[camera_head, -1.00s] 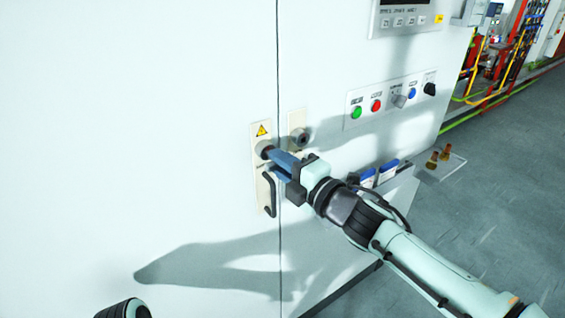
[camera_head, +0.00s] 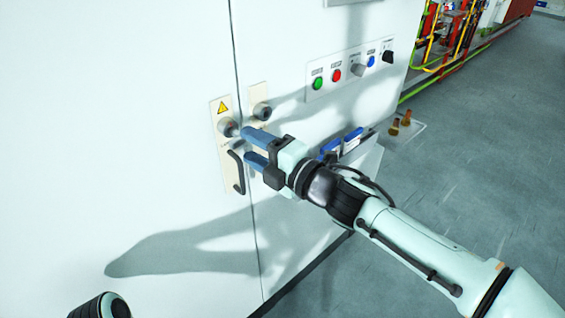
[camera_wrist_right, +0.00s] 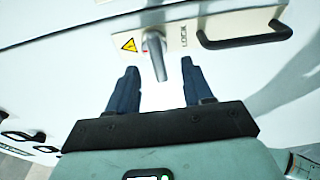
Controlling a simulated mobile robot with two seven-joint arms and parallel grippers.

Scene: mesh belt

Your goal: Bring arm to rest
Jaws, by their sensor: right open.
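My right gripper (camera_head: 250,148) is open, its two blue fingers apart, in front of the cabinet's lock plate. In the right wrist view the fingers (camera_wrist_right: 157,90) are spread with nothing held between them. The lock knob (camera_wrist_right: 155,52) with its grey lever shows ahead of the fingertips, on a plate with a yellow warning triangle and the word LOCK. In the head view the knob (camera_head: 228,127) is just left of the upper fingertip; I cannot tell whether they touch. A dark door handle (camera_head: 236,171) is below it. Only a dark rounded part of mine shows at lower left; the left gripper is out of view.
The white cabinet (camera_head: 150,110) fills the left and middle. A button panel (camera_head: 350,70) with green, red and blue buttons is above right. Blue items (camera_head: 342,145) sit in a ledge beside my right arm. Grey floor (camera_head: 460,150) is free at right.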

